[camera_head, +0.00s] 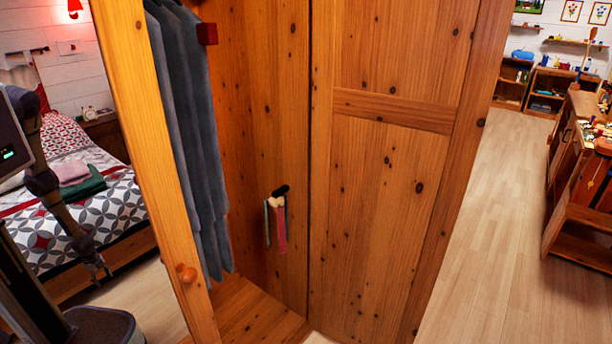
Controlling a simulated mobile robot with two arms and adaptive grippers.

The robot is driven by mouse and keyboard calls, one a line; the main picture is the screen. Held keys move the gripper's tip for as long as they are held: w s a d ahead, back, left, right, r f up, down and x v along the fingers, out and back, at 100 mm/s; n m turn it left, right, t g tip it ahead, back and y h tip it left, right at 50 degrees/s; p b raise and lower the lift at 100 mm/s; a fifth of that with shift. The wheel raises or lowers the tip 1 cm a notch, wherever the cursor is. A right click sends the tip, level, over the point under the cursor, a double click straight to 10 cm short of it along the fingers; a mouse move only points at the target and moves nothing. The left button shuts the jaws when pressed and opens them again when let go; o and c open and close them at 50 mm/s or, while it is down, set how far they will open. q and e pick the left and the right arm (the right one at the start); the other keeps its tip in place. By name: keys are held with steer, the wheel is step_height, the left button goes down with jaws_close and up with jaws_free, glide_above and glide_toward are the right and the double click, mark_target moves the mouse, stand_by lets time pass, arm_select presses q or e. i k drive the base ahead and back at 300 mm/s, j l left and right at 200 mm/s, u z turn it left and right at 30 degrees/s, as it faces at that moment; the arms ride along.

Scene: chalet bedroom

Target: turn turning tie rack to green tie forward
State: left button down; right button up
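The turning tie rack (276,201) is small, with a pale body and a black end, and sits low on the inner wall of the open wooden wardrobe (265,120). A pinkish-red tie (281,230) hangs on its right side and a narrow grey-green tie (267,224) on its left. Any ties behind these are hidden. My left gripper (100,272) hangs low at the left, outside the wardrobe by the bed, well apart from the rack. Its fingers are too small to tell open from shut. My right gripper is out of view.
Grey-blue garments (190,130) hang inside the wardrobe, left of the rack. A bed (100,195) is at the left. Open floor (490,230) lies at the right.

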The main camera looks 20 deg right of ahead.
mark_target(279, 205)
steer(key=i+l+z, duration=0.5)
steer(key=i+z, duration=0.25)
steer(key=i+l+z, duration=0.1)
steer(key=z, duration=0.25)
steer(key=i, duration=0.1)
